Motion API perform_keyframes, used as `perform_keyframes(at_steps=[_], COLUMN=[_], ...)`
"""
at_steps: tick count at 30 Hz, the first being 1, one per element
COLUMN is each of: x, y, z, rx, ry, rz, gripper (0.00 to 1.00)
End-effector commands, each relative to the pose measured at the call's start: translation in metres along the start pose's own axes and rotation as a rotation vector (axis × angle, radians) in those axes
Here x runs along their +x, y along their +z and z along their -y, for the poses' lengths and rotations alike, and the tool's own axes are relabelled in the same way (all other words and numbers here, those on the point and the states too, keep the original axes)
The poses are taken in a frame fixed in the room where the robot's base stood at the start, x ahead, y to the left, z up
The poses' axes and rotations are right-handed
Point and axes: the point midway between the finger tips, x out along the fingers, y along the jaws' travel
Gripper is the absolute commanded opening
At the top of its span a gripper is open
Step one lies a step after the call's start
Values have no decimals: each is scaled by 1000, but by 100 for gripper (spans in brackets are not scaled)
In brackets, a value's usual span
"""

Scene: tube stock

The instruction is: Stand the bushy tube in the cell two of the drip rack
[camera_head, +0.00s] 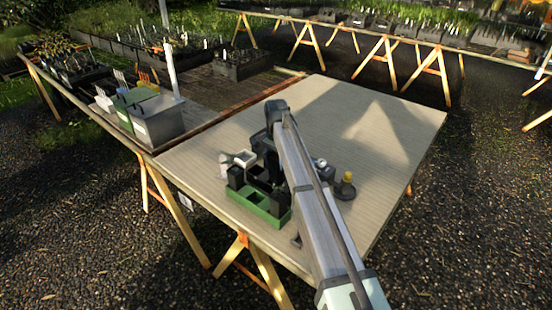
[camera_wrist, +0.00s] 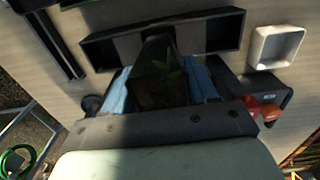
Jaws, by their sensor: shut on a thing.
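My gripper (camera_wrist: 160,85) is shut on a dark tube (camera_wrist: 155,55), with its blue pads on either side. Green leaves (camera_wrist: 170,80) show at the tube's open top, so it appears to be the bushy tube. A long dark rack (camera_wrist: 236,30) with compartments lies beyond the tube in the wrist view. The tube overlaps its middle part in the picture; I cannot tell whether it is in a cell or above. A green rack (camera_head: 247,201) with dark upright tubes stands near the table's front edge. I cannot tell which rack is the drip rack. My arm hides the gripper in the head view.
A white square pot (camera_wrist: 276,46) stands right of the dark rack; it also shows in the head view (camera_head: 244,158). A dark item with a yellow top (camera_head: 346,184) stands right of my arm. The table's right side is clear.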

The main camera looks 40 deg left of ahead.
Motion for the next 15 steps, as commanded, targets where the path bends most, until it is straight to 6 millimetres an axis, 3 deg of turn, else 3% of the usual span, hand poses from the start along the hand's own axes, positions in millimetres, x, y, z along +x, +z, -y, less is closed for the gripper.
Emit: perform_keyframes(at_steps=[15], x=[21], y=[0], z=[0], rx=[0], ry=[0], rz=[0], gripper=[22])
